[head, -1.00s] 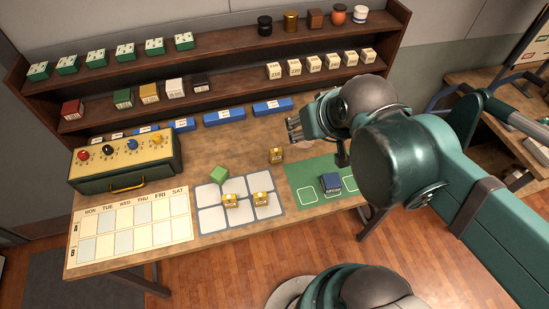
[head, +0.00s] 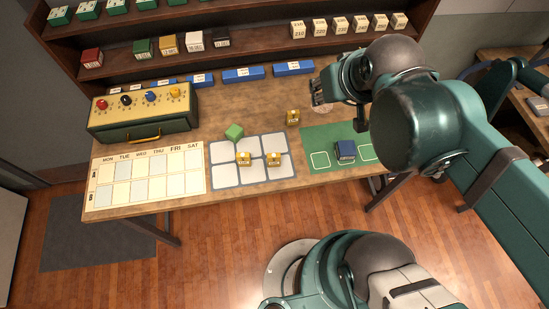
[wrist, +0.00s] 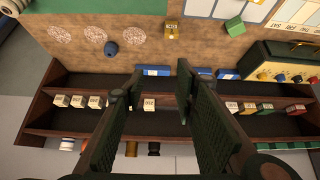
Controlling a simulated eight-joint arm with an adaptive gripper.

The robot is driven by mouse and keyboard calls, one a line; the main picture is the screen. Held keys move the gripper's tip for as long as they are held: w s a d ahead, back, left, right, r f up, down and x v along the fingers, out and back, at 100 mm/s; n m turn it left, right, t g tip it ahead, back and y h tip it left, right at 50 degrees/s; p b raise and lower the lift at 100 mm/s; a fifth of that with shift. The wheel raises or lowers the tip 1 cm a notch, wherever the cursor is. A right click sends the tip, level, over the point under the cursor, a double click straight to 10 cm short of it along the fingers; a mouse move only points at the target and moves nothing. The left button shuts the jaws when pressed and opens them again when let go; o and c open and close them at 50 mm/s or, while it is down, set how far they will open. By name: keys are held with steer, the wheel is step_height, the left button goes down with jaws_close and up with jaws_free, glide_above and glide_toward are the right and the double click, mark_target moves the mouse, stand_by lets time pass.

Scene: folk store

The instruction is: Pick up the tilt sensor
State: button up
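I cannot tell by label which thing is the tilt sensor. Small yellow blocks stand on the table: two (head: 243,159) (head: 274,159) on the white-celled mat (head: 225,177), and one (head: 293,117) behind it, which also shows in the wrist view (wrist: 172,30). A green cube (head: 234,132) sits at the mat's back edge and shows in the wrist view (wrist: 235,27). A dark blue block (head: 345,150) sits on the green mat (head: 320,140). My gripper (head: 318,94) is above the table's back right. Its fingers (wrist: 160,90) are spread apart with nothing between them.
A shelf unit (head: 260,57) with boxes stands along the back. Blue bins (head: 243,74) line the table's back. A knobbed case (head: 140,112) and a weekday chart (head: 147,177) take the left. A small blue object (wrist: 110,48) lies near round speckled patches.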

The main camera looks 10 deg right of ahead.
steer(key=w+a+f+n+g+b, duration=0.1)
steer(key=a+f+n+g+b, duration=0.15)
steer(key=a+f+n, duration=0.7)
steer(key=n+g+b, duration=0.1)
steer(key=n+g, duration=0.3)
steer(key=n, duration=0.3)
glide_above(274, 160)
steer(key=w, duration=0.2)
steer(key=shift+m, duration=0.25)
steer(key=f, duration=1.1)
steer(key=shift+s+d+f, duration=0.2)
steer(key=shift+f, duration=0.2)
steer(key=shift+s+a+f+g, duration=0.15)
steer(key=shift+s+f+g, duration=0.1)
steer(key=shift+f, duration=0.15)
steer(key=shift+f, duration=0.1)
steer(key=shift+f+b, duration=0.35)
steer(key=shift+f, duration=0.8)
steer(key=shift+f, duration=0.2)
steer(key=shift+f+b, duration=0.65)
steer(key=shift+f, duration=1.8)
steer(key=shift+c, duration=0.4)
